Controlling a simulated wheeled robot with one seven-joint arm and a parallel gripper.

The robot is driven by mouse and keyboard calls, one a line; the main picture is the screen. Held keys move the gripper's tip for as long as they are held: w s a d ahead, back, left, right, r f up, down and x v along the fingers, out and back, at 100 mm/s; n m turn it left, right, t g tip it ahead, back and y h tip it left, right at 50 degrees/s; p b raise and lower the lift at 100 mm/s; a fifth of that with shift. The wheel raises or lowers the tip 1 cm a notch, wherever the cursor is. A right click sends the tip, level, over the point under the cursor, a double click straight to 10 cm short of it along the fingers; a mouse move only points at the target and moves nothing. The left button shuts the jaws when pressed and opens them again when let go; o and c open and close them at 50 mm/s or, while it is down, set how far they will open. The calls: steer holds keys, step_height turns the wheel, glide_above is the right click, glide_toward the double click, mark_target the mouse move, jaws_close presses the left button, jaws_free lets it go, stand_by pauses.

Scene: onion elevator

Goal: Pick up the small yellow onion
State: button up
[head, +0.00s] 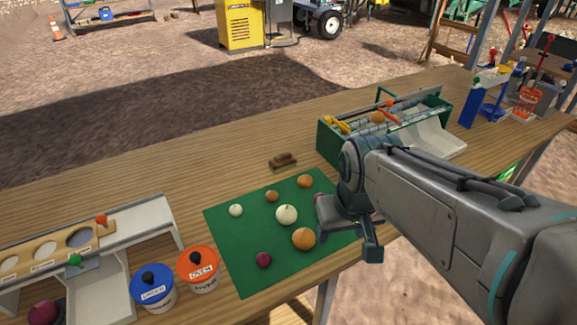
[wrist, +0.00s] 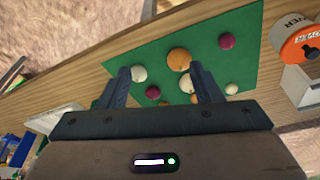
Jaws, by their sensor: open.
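The small yellow onion (head: 272,196) lies on the green mat (head: 225,250), toward its back edge, left of a larger yellow onion (head: 305,181). In the wrist view, a small yellow onion (wrist: 194,99) shows partly behind the right finger, likely the same one. My gripper (head: 345,230) is open and empty above the mat's right side, right of the small yellow onion and apart from it. Between and beyond the fingers (wrist: 160,70) the wrist view shows a large yellow onion (wrist: 179,60), a white onion (wrist: 138,73) and a small red onion (wrist: 153,92).
A large white onion (head: 287,215), a small white onion (head: 236,210) and a red onion (head: 263,260) share the mat. A green-sided machine (head: 325,140) stands behind my arm. Blue (head: 153,287) and orange (head: 198,268) lidded jars and a sizing rack (head: 150,210) stand left.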

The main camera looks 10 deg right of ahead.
steer(key=w+a+r+n+g+b, duration=0.15)
steer(key=w+a+n, duration=0.25)
steer(key=w+n, duration=0.85)
steer(key=n+g, duration=0.1)
steer(key=n, duration=1)
glide_above(272, 191)
steer(key=a, duration=0.1)
step_height(272, 191, down, 13)
steer(key=shift+r+b, duration=0.1)
steer(key=shift+b, duration=0.2)
steer(key=f, duration=0.3)
steer(key=d+f, duration=0.1)
steer(key=f, duration=0.1)
steer(key=shift+f, duration=0.35)
steer(key=c, duration=1)
